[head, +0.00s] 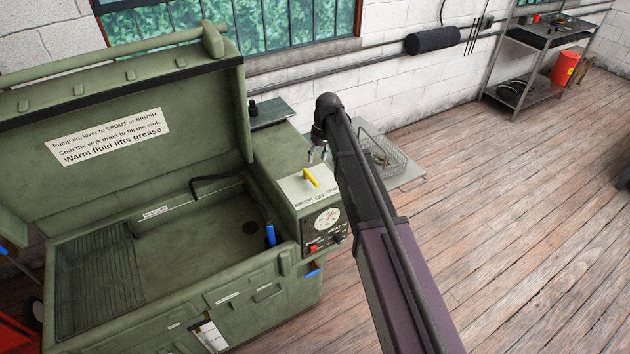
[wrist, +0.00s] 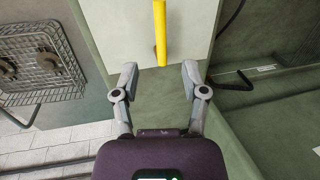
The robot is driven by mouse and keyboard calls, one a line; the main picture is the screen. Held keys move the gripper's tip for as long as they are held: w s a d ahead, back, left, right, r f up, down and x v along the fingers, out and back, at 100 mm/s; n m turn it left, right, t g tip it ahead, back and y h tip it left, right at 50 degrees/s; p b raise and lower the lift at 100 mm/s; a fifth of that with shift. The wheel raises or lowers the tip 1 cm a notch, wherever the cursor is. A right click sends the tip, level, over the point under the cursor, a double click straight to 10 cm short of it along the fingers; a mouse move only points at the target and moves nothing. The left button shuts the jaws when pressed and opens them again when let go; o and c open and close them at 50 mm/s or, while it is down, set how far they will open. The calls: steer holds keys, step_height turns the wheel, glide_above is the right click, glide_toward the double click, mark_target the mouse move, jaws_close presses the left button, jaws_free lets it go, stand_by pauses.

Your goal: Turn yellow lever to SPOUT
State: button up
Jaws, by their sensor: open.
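The yellow lever (head: 311,177) sits on a pale plate (head: 297,191) on top of the green parts washer's right-hand housing. The plate's front edge reads BRUSH, OFF and, partly hidden by my arm, SPOUT. The lever's near end is closest to OFF. In the wrist view the lever (wrist: 160,32) stands upright in the picture, centred between the fingers and just beyond their tips. My gripper (wrist: 159,78) is open and empty, apart from the lever. In the head view my gripper (head: 318,153) is beside the lever, partly hidden by my arm.
The washer's sink (head: 195,240) lies left of the housing, with a bent black spout (head: 215,180) and a blue-handled brush (head: 270,234). A gauge (head: 327,218) and a red switch (head: 312,248) are on the front panel. A wire basket (head: 385,155) stands to the right.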

steer(key=shift+s+a+f+b, duration=0.15)
steer(key=shift+a+f+b, duration=0.1)
steer(key=shift+f+b, duration=1.05)
steer(key=shift+s+a+f+b, duration=0.1)
steer(key=shift+a+f+b, duration=0.1)
steer(key=shift+f+b, duration=1.05)
steer(key=shift+s+a+f+b, duration=0.15)
steer(key=shift+a+f+b, duration=0.1)
steer(key=shift+f+b, duration=1.05)
steer(key=shift+f, duration=0.15)
